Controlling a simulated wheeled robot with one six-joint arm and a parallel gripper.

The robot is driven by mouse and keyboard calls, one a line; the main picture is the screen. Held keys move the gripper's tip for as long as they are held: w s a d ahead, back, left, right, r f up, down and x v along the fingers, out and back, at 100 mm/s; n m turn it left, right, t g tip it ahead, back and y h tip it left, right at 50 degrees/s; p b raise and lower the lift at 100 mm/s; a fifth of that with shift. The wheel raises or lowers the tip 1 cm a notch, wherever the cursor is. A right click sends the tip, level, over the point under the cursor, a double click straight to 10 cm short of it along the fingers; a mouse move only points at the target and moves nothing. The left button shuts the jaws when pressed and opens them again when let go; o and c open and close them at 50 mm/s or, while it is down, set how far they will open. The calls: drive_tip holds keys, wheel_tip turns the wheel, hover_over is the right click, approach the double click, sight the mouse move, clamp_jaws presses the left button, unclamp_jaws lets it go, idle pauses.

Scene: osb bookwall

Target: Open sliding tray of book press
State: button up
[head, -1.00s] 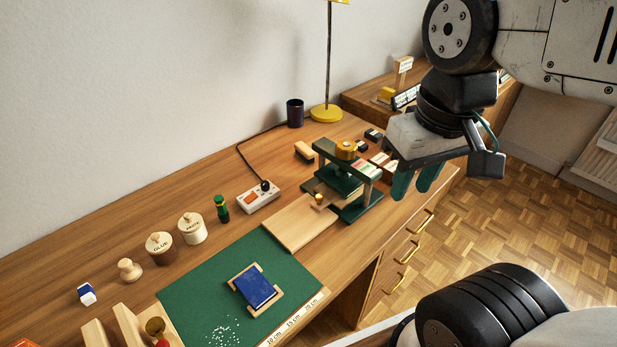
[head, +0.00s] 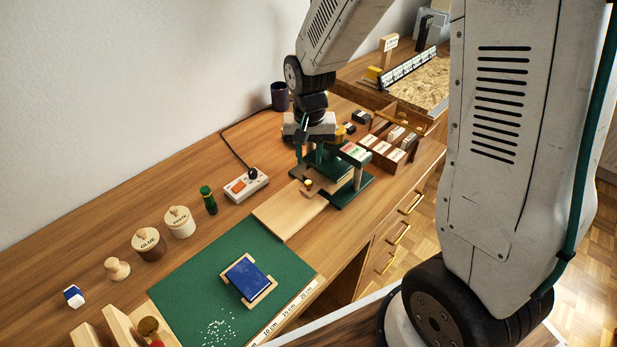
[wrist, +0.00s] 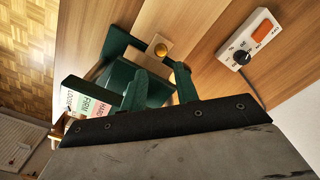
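The book press has a green frame (head: 355,190) and a strip of coloured labels on its top bar. It stands on the desk, with its upper left part hidden behind my gripper. Its tray (head: 322,186) is pale wood with a small brass knob (head: 308,184) at the front edge. The knob also shows in the wrist view (wrist: 160,49). A bare pale board (head: 290,209) lies in front of the tray. My gripper (head: 310,152) points down over the press. In the wrist view its green fingers (wrist: 162,70) are apart and empty, with the knob seen beyond them.
A green cutting mat (head: 205,290) with a blue book (head: 248,279) is in front. A wooden box of labelled blocks (head: 410,122) stands behind right. A dark cup (head: 280,97) is at the back.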

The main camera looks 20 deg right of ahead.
sight(308, 182)
wheel_tip(308, 182, down, 8)
drive_tip(key=shift+w+f, duration=0.1)
drive_tip(key=shift+f, duration=0.05)
idle(0.3)
